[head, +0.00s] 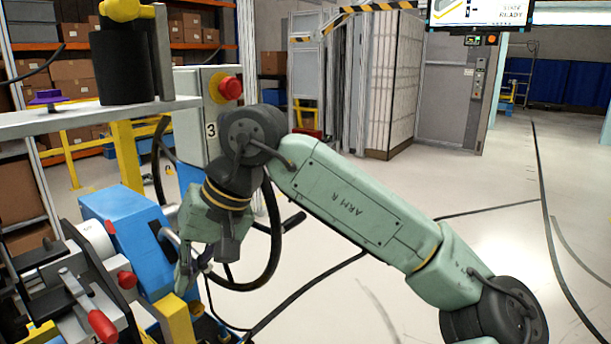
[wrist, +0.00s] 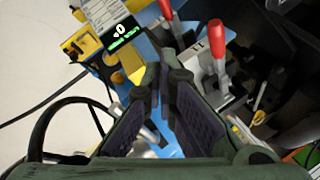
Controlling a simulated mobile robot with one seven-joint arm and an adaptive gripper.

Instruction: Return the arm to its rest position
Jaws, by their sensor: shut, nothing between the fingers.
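My green arm (head: 355,205) reaches in from the lower right of the head view and bends down at the wrist. My gripper (head: 184,278) points down beside the blue fixture block (head: 120,235), close to its right side; I cannot tell whether they touch. In the wrist view my gripper (wrist: 163,70) has its fingertips together with nothing held between them. Beyond the tips are the blue fixture surface (wrist: 135,70) and a small display box (wrist: 112,28) with green text.
Red-handled toggle clamps (head: 95,315) stand left of the gripper, and also show in the wrist view (wrist: 216,45). A grey shelf (head: 60,122) and a control box with a red button (head: 230,88) stand behind. A black cable (head: 270,250) loops near the wrist. Open floor (head: 490,210) lies right.

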